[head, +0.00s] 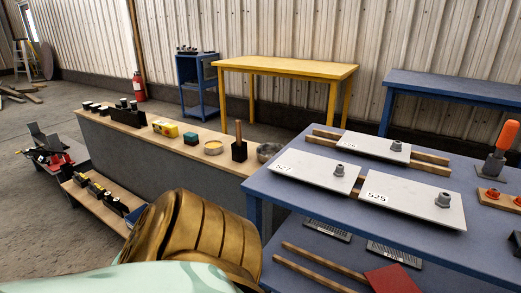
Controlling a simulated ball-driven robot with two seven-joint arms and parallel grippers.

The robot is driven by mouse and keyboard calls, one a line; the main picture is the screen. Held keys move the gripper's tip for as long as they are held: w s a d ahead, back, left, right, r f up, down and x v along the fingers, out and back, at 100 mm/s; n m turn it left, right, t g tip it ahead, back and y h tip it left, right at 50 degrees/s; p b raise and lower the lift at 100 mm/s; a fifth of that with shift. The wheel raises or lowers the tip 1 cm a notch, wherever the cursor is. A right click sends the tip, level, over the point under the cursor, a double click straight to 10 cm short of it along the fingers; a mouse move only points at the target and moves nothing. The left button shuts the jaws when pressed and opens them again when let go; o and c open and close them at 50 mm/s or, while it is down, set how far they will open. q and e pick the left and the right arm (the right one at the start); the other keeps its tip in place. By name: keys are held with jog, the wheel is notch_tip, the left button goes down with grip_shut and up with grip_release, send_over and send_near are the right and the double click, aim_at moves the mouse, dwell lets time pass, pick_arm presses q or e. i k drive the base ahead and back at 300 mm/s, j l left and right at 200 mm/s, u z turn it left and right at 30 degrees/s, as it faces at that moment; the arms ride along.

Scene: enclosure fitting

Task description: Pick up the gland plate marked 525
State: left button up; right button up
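The gland plate marked 525 (410,206) is a pale flat plate lying on the near part of the blue table (255,190). Its black number is near its left end and a grey gland fitting (443,200) stands near its right end. A second, similar plate (312,172) lies to its left, and a third plate (372,147) lies behind on wooden battens (430,157). Neither of my grippers is in view. A gold and mint-green part of my own body fills the bottom left.
An orange-handled tool (507,137) stands at the table's right edge. A lower shelf holds battens, dark grilles and a red sheet (393,279). A long grey bench (170,150) with small items stands left. A yellow table (285,66) and another blue table (450,86) stand behind.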

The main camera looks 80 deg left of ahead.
aim_at(442, 207)
jog(key=j+u, duration=0.3)
jog(key=i+j+u, duration=0.25)
jog(key=j, duration=0.15)
jog(key=j+u, duration=0.3)
jog(key=i+j+u, duration=0.15)
jog(key=j+u, duration=0.15)
jog(key=j, duration=0.1)
